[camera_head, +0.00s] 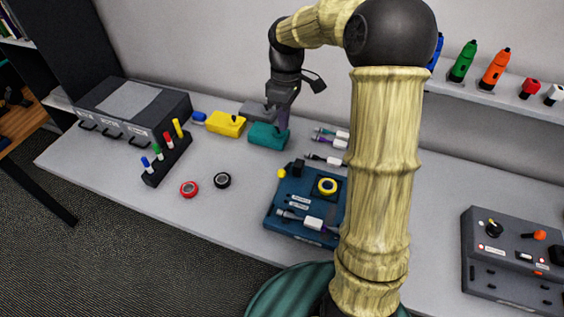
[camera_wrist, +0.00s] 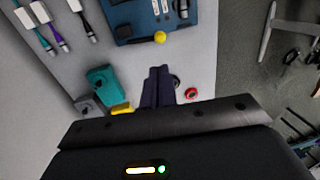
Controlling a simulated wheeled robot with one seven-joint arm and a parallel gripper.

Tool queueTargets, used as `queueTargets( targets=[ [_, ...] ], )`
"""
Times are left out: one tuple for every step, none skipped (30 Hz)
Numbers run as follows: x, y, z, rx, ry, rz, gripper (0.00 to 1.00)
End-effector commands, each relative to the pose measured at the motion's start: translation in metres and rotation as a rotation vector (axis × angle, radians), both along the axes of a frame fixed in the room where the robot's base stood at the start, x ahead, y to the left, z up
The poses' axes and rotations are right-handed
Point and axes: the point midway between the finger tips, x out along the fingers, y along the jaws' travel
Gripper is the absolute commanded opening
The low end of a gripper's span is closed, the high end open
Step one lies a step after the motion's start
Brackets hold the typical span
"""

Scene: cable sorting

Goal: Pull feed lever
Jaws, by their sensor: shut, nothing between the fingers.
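A yellow ball knob (camera_head: 281,173) sits at the upper left corner of a blue work board (camera_head: 275,212); I cannot tell for sure that it is the feed lever. The knob (camera_wrist: 160,37) also shows in the wrist view, beyond my fingertips at the edge of the board (camera_wrist: 122,32). My gripper (camera_head: 283,124) points down over the bench by the teal box (camera_head: 262,138). In the wrist view my gripper (camera_wrist: 160,70) is shut and empty, its two dark fingers side by side, apart from the knob.
A yellow box (camera_head: 226,123), a marker rack (camera_head: 165,160) and red tape (camera_head: 189,189) stand left.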

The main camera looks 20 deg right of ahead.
Motion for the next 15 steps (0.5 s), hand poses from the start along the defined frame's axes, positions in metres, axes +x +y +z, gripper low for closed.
queueTargets(
  targets=[
    [0.000, 0.000, 0.000, 0.000, 0.000, -0.001, 0.00],
    [0.000, 0.000, -0.001, 0.000, 0.000, -0.001, 0.00],
    [0.000, 0.000, -0.002, 0.000, 0.001, -0.001, 0.00],
    [-0.001, 0.000, -0.003, 0.000, 0.001, -0.001, 0.00],
    [-0.001, 0.000, -0.004, -0.001, 0.002, -0.002, 0.00],
    [-0.001, 0.001, -0.007, 0.000, 0.002, -0.002, 0.00],
    [-0.002, 0.001, -0.010, 0.000, 0.002, -0.002, 0.00],
    [-0.003, 0.001, -0.013, 0.000, 0.004, -0.002, 0.00],
    [-0.003, 0.001, -0.018, 0.000, 0.005, -0.002, 0.00],
    [-0.004, 0.002, -0.022, 0.000, 0.005, -0.002, 0.00],
    [-0.005, 0.002, -0.027, 0.001, 0.005, -0.002, 0.00],
    [-0.006, 0.003, -0.033, 0.000, 0.005, -0.002, 0.00],
    [-0.007, 0.003, -0.038, 0.001, 0.005, -0.002, 0.00],
    [-0.008, 0.004, -0.044, 0.001, 0.005, -0.002, 0.00],
    [-0.009, 0.004, -0.051, 0.001, 0.004, -0.001, 0.00]
  ],
)
